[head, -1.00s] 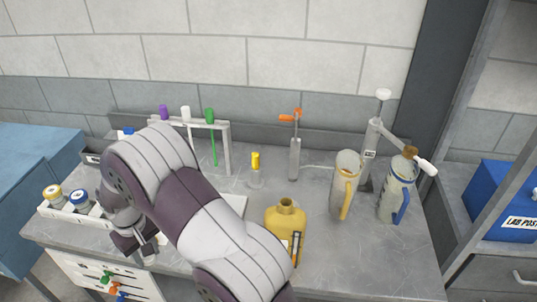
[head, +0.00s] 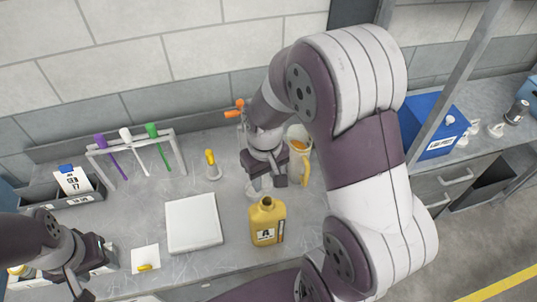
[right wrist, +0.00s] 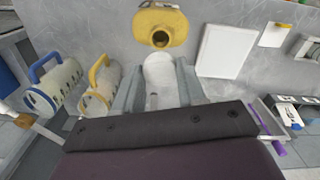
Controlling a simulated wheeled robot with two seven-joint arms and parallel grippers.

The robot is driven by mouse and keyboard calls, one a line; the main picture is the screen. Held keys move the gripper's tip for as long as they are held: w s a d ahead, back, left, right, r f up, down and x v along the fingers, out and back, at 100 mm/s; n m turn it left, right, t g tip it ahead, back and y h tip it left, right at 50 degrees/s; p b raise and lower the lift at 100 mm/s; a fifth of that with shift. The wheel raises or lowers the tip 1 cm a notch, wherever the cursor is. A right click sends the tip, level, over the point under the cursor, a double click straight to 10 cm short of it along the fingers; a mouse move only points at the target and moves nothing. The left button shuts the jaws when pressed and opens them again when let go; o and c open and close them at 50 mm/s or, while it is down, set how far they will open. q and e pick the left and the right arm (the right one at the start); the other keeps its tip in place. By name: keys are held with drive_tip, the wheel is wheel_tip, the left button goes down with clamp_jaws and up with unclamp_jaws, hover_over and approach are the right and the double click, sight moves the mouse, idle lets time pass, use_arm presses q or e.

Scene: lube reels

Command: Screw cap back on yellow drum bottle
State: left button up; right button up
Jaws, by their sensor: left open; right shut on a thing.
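The yellow drum bottle (head: 265,228), labelled A, stands upright on the bench with its mouth open; it also shows in the right wrist view (right wrist: 176,22). A small yellow piece (head: 145,267), which looks like the cap, lies on a white sheet to the left. My right gripper (head: 262,188) is just behind the bottle, shut on a pale translucent cylindrical thing (right wrist: 162,75) whose lower part is hard to make out. That thing points toward the bottle in the wrist view. My left gripper (head: 80,285) is low at the left, open, beside the white sheet.
A white tray (head: 193,224) lies between sheet and bottle. A rack (head: 134,144) with coloured tools and a yellow-topped item (head: 211,163) stand behind. A yellow-handled jug (head: 301,170) is close to my right gripper; a blue-handled jug (right wrist: 52,85) stands beyond it.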

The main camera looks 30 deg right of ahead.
drive_tip(key=shift+s+a+r, duration=0.1)
drive_tip(key=shift+s+r, duration=0.05)
drive_tip(key=shift+s, duration=0.35)
drive_tip(key=shift+s+a+r, duration=0.1)
drive_tip(key=shift+s+r, duration=0.05)
drive_tip(key=shift+s, duration=0.3)
drive_tip(key=shift+w+d+f, duration=0.1)
drive_tip(key=shift+w+f, duration=0.15)
drive_tip(key=shift+w, duration=0.15)
drive_tip(key=shift+f+b, duration=0.3)
drive_tip(key=shift+b, duration=0.05)
drive_tip(key=shift+s+f+b, duration=0.25)
drive_tip(key=shift+f+b, duration=0.4)
drive_tip(key=shift+f, duration=0.2)
drive_tip(key=shift+w+f+b, duration=0.2)
drive_tip(key=shift+f+b, duration=0.7)
drive_tip(key=shift+f, duration=0.5)
use_arm(q)
drive_tip(key=f, duration=0.1)
drive_tip(key=s+f, duration=0.1)
drive_tip(key=f, duration=0.1)
drive_tip(key=shift+a+f, duration=0.15)
drive_tip(key=shift+f, duration=0.05)
use_arm(e)
drive_tip(key=shift+s+f, duration=0.1)
drive_tip(key=shift+f, duration=0.15)
use_arm(q)
drive_tip(key=shift+r, duration=0.3)
